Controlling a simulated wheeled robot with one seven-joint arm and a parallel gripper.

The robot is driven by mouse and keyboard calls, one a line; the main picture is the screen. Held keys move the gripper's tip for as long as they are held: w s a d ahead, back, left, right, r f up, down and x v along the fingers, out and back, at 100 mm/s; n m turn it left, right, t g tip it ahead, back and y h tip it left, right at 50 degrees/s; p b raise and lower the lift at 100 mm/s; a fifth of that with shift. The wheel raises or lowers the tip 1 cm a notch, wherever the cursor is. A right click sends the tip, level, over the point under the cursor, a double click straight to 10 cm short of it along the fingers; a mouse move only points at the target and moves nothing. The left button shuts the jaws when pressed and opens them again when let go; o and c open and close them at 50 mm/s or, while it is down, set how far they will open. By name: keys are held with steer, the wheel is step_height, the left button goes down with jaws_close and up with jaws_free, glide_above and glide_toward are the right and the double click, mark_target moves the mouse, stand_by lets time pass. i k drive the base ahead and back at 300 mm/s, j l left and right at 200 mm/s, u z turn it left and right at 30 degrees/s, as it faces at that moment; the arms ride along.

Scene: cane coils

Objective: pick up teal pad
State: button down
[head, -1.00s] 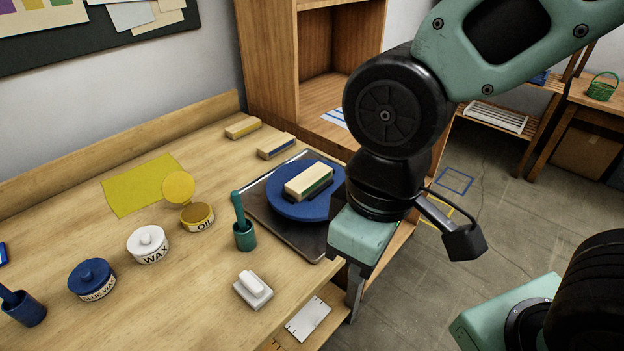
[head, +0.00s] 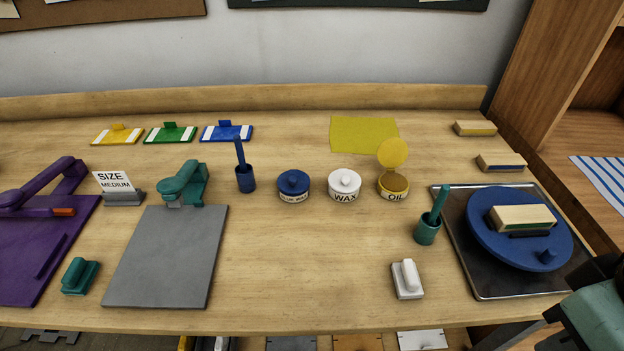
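The teal pad (head: 80,276) is a small block with a raised grip on top. It lies at the front left of the wooden bench, between the purple board (head: 30,240) and the grey board (head: 165,260). My gripper (head: 590,315) shows only in part at the lower right corner, by the bench's right end and far from the teal pad. Its fingers are not clear enough to tell open from shut.
A white pad (head: 408,279), a teal pot with a brush (head: 427,229) and a metal tray (head: 490,286) with a blue turntable (head: 500,249) stand on the right. Wax and oil pots (head: 344,185) stand mid-bench. The front middle is clear.

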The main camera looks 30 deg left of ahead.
mark_target(78, 278)
steer(key=u, duration=0.4)
steer(key=j+u, duration=0.1)
steer(key=u, duration=1.6)
steer(key=i+u, duration=0.1)
steer(key=u, duration=0.3)
steer(key=i+j+z, duration=0.1)
steer(key=j, duration=0.3)
steer(key=i+j+z, duration=0.1)
steer(key=j, duration=0.3)
steer(key=i+j, duration=0.25)
steer(key=j, duration=0.15)
steer(key=i+j+z, duration=0.15)
steer(key=j, duration=0.25)
